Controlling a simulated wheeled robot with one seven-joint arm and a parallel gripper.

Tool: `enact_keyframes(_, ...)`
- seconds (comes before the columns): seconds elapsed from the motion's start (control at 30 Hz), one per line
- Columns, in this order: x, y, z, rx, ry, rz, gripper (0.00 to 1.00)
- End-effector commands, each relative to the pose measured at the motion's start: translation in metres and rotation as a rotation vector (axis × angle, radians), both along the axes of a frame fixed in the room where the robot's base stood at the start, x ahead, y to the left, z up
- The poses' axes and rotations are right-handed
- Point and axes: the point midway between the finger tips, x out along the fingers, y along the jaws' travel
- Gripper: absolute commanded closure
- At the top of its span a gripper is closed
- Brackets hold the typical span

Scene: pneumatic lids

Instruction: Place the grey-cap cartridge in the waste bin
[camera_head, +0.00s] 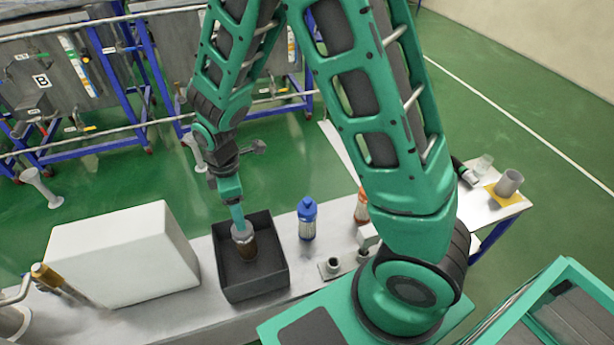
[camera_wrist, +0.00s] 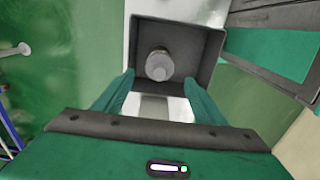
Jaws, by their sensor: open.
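The grey-cap cartridge (camera_head: 247,247) has a brown body and stands roughly upright in the black open-topped waste bin (camera_head: 262,290). Its round grey cap (camera_wrist: 158,66) faces up in the wrist view, inside the square bin walls (camera_wrist: 215,50). My gripper (camera_head: 238,222) points down at the cap from just above. In the wrist view, my gripper's fingers (camera_wrist: 159,78) are spread, with gaps between them and the cap. The cartridge's lower end and its contact with the bin floor are hard to make out.
A large white box (camera_head: 120,250) stands left of the bin. A small fixture (camera_head: 335,267) sits near the front. A side table (camera_head: 490,212) holds a grey cup (camera_head: 508,183).

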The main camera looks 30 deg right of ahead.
Motion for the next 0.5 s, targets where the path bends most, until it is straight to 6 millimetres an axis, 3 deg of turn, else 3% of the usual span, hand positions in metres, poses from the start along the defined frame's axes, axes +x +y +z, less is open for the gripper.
enact_keyframes(0.13,0.001,-0.005,0.004,-0.001,-0.002,-0.02,0.35)
enact_keyframes(0.23,0.003,-0.026,0.019,-0.007,-0.009,-0.105,0.35)
enact_keyframes(0.37,-0.001,-0.077,0.055,-0.018,-0.02,-0.322,0.35)
enact_keyframes(0.5,-0.02,-0.141,0.097,-0.031,-0.027,-0.614,0.35)
